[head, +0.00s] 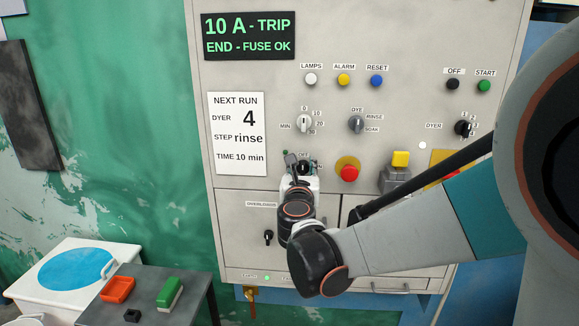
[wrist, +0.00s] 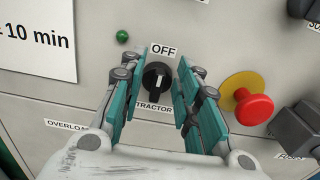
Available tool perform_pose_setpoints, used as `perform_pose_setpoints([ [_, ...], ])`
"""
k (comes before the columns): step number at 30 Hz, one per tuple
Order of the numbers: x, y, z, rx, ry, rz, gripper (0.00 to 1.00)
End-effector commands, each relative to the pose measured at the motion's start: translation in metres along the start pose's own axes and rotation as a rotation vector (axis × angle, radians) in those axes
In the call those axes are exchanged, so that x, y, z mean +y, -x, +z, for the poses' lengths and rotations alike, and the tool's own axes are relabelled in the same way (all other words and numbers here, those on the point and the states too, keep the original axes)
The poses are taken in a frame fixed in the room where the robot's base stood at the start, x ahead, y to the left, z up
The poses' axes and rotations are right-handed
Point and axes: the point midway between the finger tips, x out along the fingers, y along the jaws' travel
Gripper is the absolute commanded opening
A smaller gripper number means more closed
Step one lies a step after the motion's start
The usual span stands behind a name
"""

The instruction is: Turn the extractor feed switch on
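The extractor feed switch is a black rotary knob (wrist: 157,82) on the grey panel, below an OFF label (wrist: 163,50). Its light pointer line stands about upright, toward OFF. A partly hidden label ending in "TRACTOR" lies under it. My gripper (wrist: 155,88) is open, with one teal finger at each side of the knob. A gap seems to show at both sides, but I cannot tell whether either finger touches it. In the head view the knob (head: 303,168) shows just beyond my gripper (head: 300,172), which partly covers it.
A red mushroom button (wrist: 252,106) on a yellow plate is close to the right of my gripper. A grey block with a yellow top (head: 400,160) is farther right. A small green lamp (wrist: 122,37) is at upper left.

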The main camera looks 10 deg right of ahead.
Motion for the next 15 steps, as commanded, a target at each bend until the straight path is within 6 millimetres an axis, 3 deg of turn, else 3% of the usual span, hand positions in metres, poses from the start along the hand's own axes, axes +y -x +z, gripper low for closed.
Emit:
perform_pose_setpoints([
  [4,-0.0001,0.0,0.0,0.0,0.0,0.0,0.3],
  [8,-0.0001,0.0001,0.0,0.0,0.0,0.0,0.01],
  [15,-0.0001,0.0001,0.0,0.0,-0.001,0.0,0.0],
])
